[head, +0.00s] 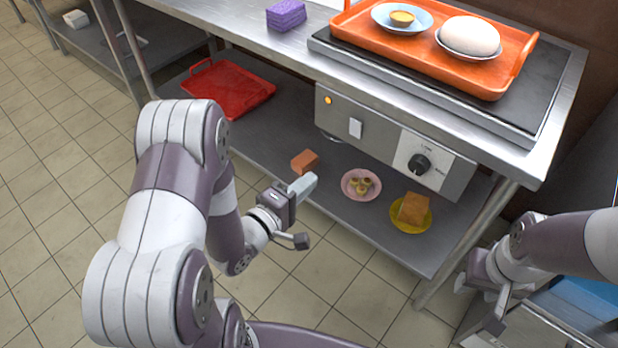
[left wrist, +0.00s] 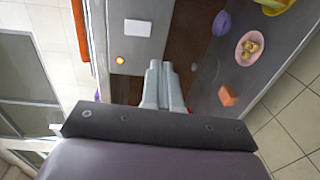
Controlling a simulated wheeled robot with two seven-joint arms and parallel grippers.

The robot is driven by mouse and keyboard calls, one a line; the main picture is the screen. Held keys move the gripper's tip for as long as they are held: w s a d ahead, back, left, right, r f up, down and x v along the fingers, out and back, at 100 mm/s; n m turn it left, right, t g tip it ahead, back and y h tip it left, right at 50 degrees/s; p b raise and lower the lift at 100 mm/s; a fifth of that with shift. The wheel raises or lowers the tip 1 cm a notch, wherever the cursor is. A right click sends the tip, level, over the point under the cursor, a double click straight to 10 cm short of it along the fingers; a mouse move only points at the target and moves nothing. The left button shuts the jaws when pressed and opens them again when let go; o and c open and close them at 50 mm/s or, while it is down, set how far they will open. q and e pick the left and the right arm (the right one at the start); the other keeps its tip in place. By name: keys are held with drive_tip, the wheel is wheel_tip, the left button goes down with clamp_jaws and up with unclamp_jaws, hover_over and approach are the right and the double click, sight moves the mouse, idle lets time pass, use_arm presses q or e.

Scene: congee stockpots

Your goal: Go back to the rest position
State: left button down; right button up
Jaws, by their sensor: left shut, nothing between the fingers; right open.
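My left gripper (head: 302,187) is near the front edge of the table's lower shelf, its fingers shut and empty. In the left wrist view its two fingers (left wrist: 160,68) lie together with nothing between them. An orange-brown block (head: 305,161) lies on the lower shelf just beyond the fingertips in the head view, and it also shows in the left wrist view (left wrist: 228,95). My right gripper (head: 484,300) is at the lower right of the head view, partly hidden by its own arm, open, over a low metal surface.
The lower shelf (head: 262,136) holds a red tray (head: 228,88), a pink plate (head: 361,184) with small pastries and a yellow plate (head: 411,215) with bread. Above, an orange tray (head: 515,62) stands on the warming plate (head: 400,83). A purple sponge (head: 286,14) lies beside it. Tiled floor at left is clear.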

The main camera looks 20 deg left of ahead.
idle(0.3)
use_arm(q)
drive_tip(key=s+a+f+m+g+y, duration=0.2)
drive_tip(key=a+f+m+g, duration=0.1)
drive_tip(key=f+m+g, duration=0.15)
drive_tip(key=s+a+f+m+g+y, duration=0.3)
drive_tip(key=f+g, duration=0.1)
drive_tip(key=f, duration=0.2)
drive_tip(key=s+d+r+m+g+y, duration=0.1)
drive_tip(key=s+d+r+m+g, duration=0.1)
drive_tip(key=s+r+m+g, duration=0.5)
wheel_tip(320, 180, up, 35)
drive_tip(key=d+p, duration=0.2)
drive_tip(key=p, duration=3)
drive_tip(key=shift+w+d+r+t, duration=0.15)
drive_tip(key=shift+w+d+t, duration=0.2)
drive_tip(key=shift+w, duration=0.1)
